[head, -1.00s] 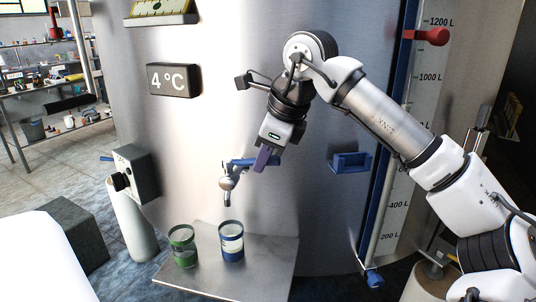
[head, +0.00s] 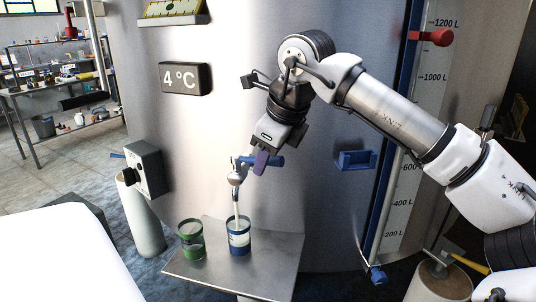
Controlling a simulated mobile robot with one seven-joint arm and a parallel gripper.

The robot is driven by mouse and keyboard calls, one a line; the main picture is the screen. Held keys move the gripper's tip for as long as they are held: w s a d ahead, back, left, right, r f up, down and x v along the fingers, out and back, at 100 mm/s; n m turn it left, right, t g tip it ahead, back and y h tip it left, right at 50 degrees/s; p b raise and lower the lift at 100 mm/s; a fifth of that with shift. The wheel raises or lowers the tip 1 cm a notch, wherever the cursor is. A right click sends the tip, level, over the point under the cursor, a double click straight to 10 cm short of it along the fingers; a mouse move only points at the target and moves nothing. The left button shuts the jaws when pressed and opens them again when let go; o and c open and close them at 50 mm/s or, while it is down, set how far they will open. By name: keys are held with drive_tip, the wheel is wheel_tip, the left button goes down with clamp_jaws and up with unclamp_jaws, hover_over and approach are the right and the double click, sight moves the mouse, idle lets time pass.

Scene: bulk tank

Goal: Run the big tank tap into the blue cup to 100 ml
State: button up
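The big steel tank (head: 320,100) fills the middle of the head view. Its tap (head: 236,178) has a blue lever (head: 275,162), and a pale stream (head: 237,210) runs from the spout down into the blue cup (head: 238,246). The blue cup stands upright on a steel shelf under the spout. The level inside it is too small to read. My gripper (head: 261,162) is at the lever, its purple fingers against or just beside it. I cannot tell whether the fingers are open or shut.
A green cup (head: 191,240) stands just left of the blue cup on the shelf (head: 278,256). A grey box (head: 144,168) is at the left and a blue bracket (head: 355,160) at the right on the tank. A gauge with a red handle (head: 431,37) stands further right.

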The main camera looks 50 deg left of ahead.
drive_tip(key=v, duration=1.3)
drive_tip(key=shift+d+r+p, duration=0.2)
drive_tip(key=shift+r+p, duration=0.15)
drive_tip(key=shift+p, duration=0.05)
drive_tip(key=shift+w, duration=0.1)
idle(6.2)
